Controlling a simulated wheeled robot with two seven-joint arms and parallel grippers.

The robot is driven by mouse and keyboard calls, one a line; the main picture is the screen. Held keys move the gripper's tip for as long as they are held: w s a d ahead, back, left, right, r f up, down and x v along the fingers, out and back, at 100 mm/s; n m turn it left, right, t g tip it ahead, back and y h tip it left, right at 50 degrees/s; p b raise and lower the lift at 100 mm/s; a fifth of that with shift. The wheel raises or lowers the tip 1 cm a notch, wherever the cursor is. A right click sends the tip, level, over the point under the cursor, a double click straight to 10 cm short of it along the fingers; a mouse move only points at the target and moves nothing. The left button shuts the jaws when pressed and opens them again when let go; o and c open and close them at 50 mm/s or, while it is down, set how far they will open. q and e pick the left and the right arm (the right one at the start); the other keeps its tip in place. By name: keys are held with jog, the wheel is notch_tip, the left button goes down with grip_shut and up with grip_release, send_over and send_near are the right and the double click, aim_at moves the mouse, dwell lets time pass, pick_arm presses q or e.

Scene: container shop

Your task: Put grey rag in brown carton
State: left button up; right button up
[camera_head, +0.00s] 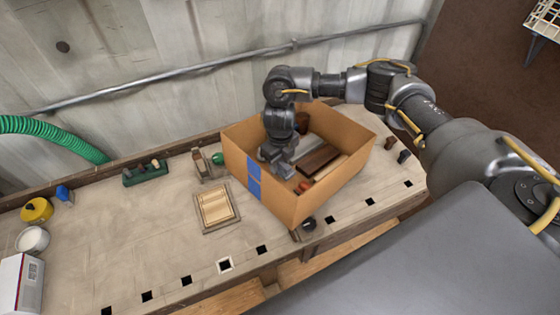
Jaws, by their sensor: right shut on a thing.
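The brown carton (334,188) stands open on the workbench, with blue tape on its left side. My right arm reaches in from the right and over the carton. My right gripper (280,162) points down inside the carton's opening, close to its left wall, and is shut on a grey thing that looks like the grey rag (284,168). The rag is small here and hard to tell apart from the grey gripper. I cannot tell whether it touches the carton floor. My left gripper is not in view.
Dark and light wooden pieces (318,160) and a red item lie in the carton. Left of it are a wooden tray (215,208), a green block with tools (145,173), a yellow tape measure (37,210) and a white bowl (32,240). A metal pipe runs along the wall.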

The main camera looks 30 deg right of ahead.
aim_at(280, 161)
jog(key=shift+f, duration=0.25)
jog(key=o, duration=1)
jog(key=shift+r, duration=0.1)
jog(key=shift+r, duration=0.25)
notch_tip(280, 161, up, 13)
jog(key=shift+f, duration=0.15)
